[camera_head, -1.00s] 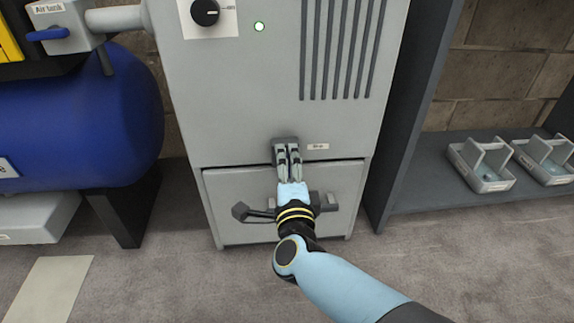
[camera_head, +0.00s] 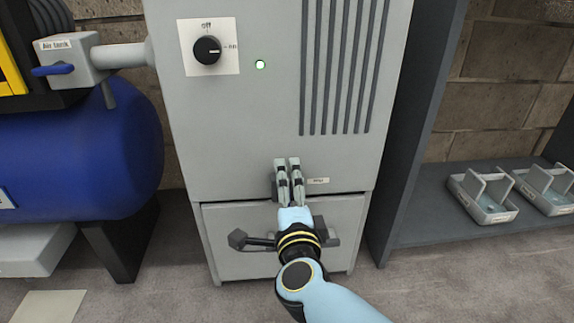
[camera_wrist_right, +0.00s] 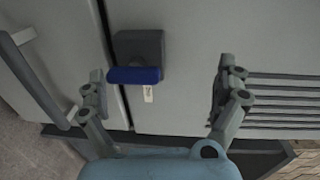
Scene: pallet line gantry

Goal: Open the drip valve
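The drip valve is a grey block (camera_wrist_right: 138,48) with a blue lever (camera_wrist_right: 136,75) in the right wrist view, beside its small white label (camera_wrist_right: 148,94). In the head view it sits on the front of the grey cabinet, mostly hidden behind my right gripper (camera_head: 288,164); the label (camera_head: 318,181) shows to its right. My right gripper is open in the wrist view, with one finger well to the left of the lever and the other well to the right. Nothing is held between them. My left gripper does not show.
A bar handle (camera_head: 238,240) sticks out below the valve. A blue tank (camera_head: 75,155) stands left. A shelf with small trays (camera_head: 483,205) is at right.

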